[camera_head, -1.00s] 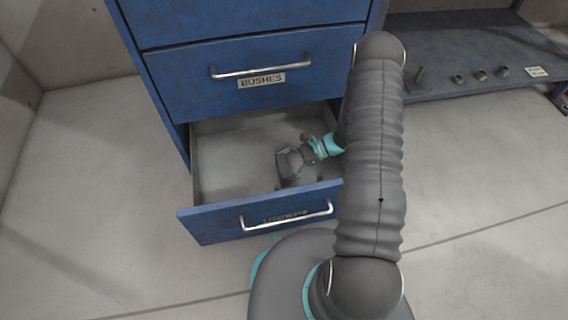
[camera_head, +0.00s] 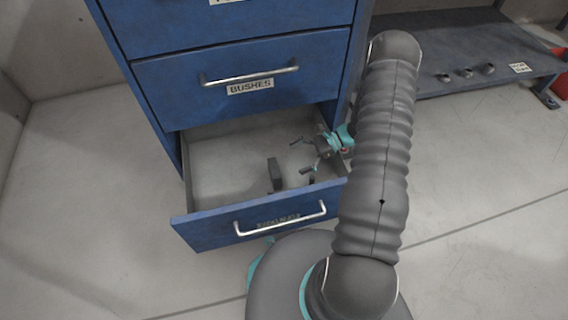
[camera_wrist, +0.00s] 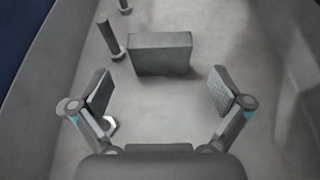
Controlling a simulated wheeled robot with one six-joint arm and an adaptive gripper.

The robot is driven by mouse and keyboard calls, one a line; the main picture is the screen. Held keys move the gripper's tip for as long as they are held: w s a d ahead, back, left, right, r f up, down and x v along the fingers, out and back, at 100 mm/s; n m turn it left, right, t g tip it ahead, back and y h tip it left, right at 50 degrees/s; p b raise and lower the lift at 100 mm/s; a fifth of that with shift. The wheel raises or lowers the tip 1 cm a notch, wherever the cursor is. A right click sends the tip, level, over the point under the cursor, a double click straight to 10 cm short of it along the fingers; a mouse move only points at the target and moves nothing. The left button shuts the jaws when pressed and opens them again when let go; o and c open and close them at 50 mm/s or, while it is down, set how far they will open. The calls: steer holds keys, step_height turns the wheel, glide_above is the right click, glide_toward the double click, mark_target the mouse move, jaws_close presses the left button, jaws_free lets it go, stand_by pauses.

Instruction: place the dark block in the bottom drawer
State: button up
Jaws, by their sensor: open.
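The dark block (camera_head: 274,174) stands inside the open bottom drawer (camera_head: 215,180), near its front panel. In the wrist view the dark block (camera_wrist: 160,53) rests on the drawer floor, ahead of my gripper (camera_wrist: 160,95). The two fingers are spread wide and nothing is between them; the block is apart from them. In the head view my gripper (camera_head: 318,155) is over the right part of the drawer, to the right of the block, partly hidden by my arm.
Several bolt-like pieces lie in the drawer, including one (camera_wrist: 108,38) left of the block. Above is the shut drawer labelled BUSHES (camera_head: 240,75). A low shelf (camera_head: 470,55) with small parts stands at the right. The floor left of the cabinet is clear.

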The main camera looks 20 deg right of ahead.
steer(key=s+a+r+n+h, duration=0.1)
steer(key=s+r+n+h, duration=0.15)
steer(key=r, duration=0.65)
steer(key=s+a+r+n+g+h, duration=0.1)
steer(key=r+n+h, duration=0.25)
steer(key=r, duration=0.55)
steer(key=s+r+n+h, duration=0.2)
steer(key=r+n, duration=0.2)
steer(key=r, duration=0.5)
steer(key=s+a+r+n+t+h, duration=0.2)
steer(key=s+r+n+t+h, duration=0.3)
steer(key=s+r, duration=0.9)
steer(key=s+n+t, duration=0.1)
steer(key=s+n, duration=0.1)
steer(key=n, duration=0.1)
steer(key=shift+s+a+t+h, duration=0.2)
steer(key=shift+a+t+h, duration=0.1)
